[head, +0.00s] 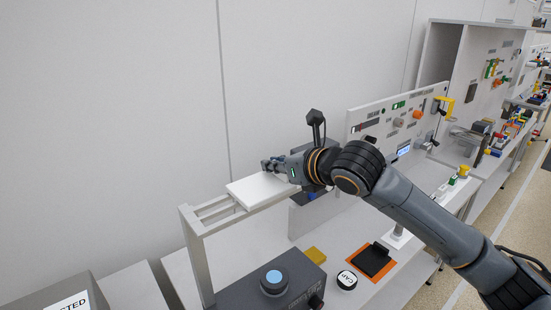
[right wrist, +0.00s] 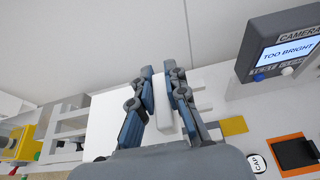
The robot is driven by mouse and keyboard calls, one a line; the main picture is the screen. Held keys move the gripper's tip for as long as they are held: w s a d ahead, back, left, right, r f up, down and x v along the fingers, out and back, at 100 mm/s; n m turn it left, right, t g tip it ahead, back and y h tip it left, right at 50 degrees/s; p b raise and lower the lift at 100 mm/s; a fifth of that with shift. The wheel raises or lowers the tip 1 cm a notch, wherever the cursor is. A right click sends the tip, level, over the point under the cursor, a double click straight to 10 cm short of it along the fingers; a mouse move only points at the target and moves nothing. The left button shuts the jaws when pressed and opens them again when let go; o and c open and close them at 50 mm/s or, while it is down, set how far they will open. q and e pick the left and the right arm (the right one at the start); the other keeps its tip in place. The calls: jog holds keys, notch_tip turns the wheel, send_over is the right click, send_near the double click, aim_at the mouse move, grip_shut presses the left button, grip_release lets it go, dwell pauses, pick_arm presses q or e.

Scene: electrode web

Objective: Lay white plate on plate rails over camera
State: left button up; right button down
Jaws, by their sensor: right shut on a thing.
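The white plate (head: 258,190) lies flat at the top of the plate rails (head: 213,208), covering their right part; the left ends of the rails show bare. My right gripper (head: 271,164) is at the plate's far right part. In the right wrist view, the gripper (right wrist: 160,72) is shut on a white upright block (right wrist: 162,108) on the plate, and the plate (right wrist: 102,122) spreads to the left of the fingers. Whether the plate fully rests on the rails is hard to tell. The camera (head: 273,281), dark with a blue disc on top, stands below. My left gripper is out of view.
A screen reading "TOO BRIGHT" (right wrist: 288,53) is in the right wrist view. An upright panel with controls (head: 392,118) stands behind my right arm.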

jog(key=c, duration=1.4)
grip_release()
jog(key=shift+f, duration=0.1)
jog(key=shift+o, duration=0.2)
jog(key=b+v, duration=0.3)
jog(key=v, duration=0.9)
jog(key=shift+d, duration=0.1)
